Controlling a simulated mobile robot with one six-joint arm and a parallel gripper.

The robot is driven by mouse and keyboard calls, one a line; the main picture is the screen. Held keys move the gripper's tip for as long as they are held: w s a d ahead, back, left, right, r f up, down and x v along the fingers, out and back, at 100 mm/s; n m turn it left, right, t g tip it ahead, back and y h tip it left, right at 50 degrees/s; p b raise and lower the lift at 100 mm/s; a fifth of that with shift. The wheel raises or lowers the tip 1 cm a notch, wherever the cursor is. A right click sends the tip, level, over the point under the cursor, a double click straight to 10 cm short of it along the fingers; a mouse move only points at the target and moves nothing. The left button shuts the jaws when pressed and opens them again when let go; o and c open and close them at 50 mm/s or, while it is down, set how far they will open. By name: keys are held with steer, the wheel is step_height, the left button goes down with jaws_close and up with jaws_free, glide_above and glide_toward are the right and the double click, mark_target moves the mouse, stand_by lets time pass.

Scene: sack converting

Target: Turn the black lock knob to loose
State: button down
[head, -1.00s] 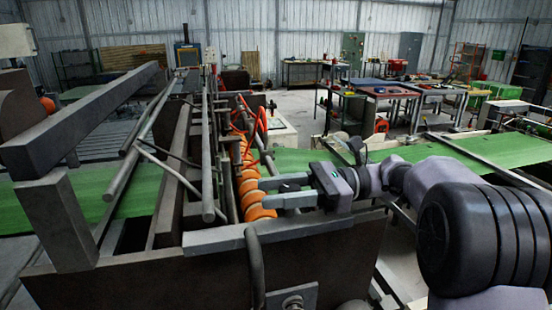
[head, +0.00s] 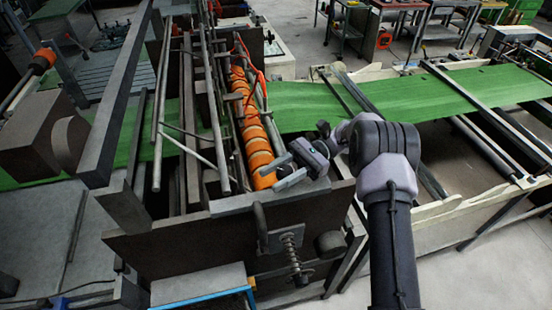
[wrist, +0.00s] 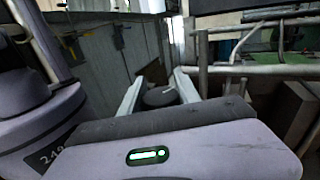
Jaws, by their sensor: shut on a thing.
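In the wrist view the black lock knob (wrist: 160,97) is a dark round disc with a small pale mark on top. It sits between the two pale fingers of my gripper (wrist: 158,92), one on each side, and the gripper is shut on it. In the head view my gripper (head: 281,172) is beside the near end of the orange-banded roller (head: 252,135), above the machine's front edge. I cannot make out the knob between the fingers in the head view.
Long metal bars (head: 215,110) run along the roller's left side. A green web (head: 310,105) crosses the machine behind my arm. A spring on a rod (head: 290,250) and a dark round end (head: 330,245) stick out from the front plate. Bare floor (head: 490,250) lies at right.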

stand_by(0.5)
steer(key=c, duration=0.9)
jaws_free()
